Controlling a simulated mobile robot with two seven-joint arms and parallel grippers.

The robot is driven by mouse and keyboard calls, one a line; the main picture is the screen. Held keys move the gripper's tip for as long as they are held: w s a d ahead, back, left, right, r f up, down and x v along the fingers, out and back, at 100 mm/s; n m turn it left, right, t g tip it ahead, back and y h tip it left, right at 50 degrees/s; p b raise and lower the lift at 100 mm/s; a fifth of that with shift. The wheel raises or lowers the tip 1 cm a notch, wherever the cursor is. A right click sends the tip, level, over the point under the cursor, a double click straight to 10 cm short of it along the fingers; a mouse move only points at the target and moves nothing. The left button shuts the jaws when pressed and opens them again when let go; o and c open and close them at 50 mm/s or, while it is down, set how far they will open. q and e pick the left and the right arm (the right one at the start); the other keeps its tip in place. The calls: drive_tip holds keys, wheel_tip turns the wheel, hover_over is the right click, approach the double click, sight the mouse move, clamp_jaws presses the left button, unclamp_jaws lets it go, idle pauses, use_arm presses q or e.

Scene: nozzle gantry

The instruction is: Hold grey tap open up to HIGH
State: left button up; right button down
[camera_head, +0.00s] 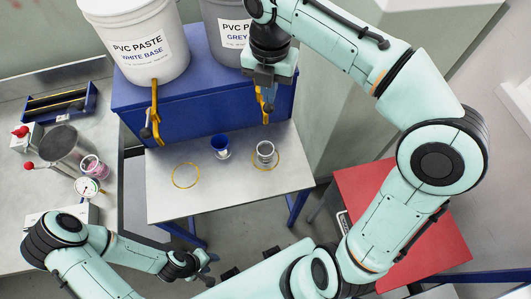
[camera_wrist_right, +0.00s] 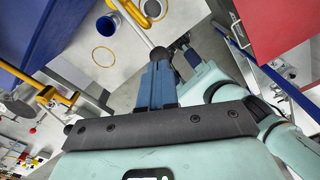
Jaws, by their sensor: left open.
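The grey paste bucket (camera_head: 225,30) stands on a blue stand, and its yellow grey tap (camera_head: 266,106) hangs over the front. My right gripper (camera_head: 266,88) is at this tap and hides part of it. In the right wrist view the right gripper's blue fingers (camera_wrist_right: 158,66) are close together at the dark end of the tap's pale lever (camera_wrist_right: 133,22); they look shut on it. A metal cup (camera_head: 265,153) stands inside a yellow ring below the tap. No HIGH mark is readable. My left gripper (camera_head: 205,265) is open and empty, low in the head view.
The white paste bucket (camera_head: 137,40) has its own yellow tap (camera_head: 155,110). A blue cup (camera_head: 220,147) and an empty yellow ring (camera_head: 186,175) are on the pale table (camera_head: 230,190). A bench with a dial gauge (camera_head: 88,186) is left, a red top (camera_head: 375,190) right.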

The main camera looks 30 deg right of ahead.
use_arm(q)
drive_tip(key=shift+w, duration=0.1)
use_arm(e)
drive_tip(key=shift+r+p, duration=0.4)
drive_tip(key=shift+r, duration=0.25)
drive_tip(key=shift+w+r+p, duration=0.1)
drive_tip(key=shift+r+p, duration=1.15)
drive_tip(key=shift+r, duration=0.7)
use_arm(q)
drive_tip(key=w+r, duration=0.4)
drive_tip(key=shift+w+t, duration=0.25)
drive_tip(key=shift+t, duration=0.05)
use_arm(e)
drive_tip(key=shift+f, duration=0.1)
use_arm(q)
drive_tip(key=shift+r, duration=0.1)
drive_tip(key=shift+s, duration=0.15)
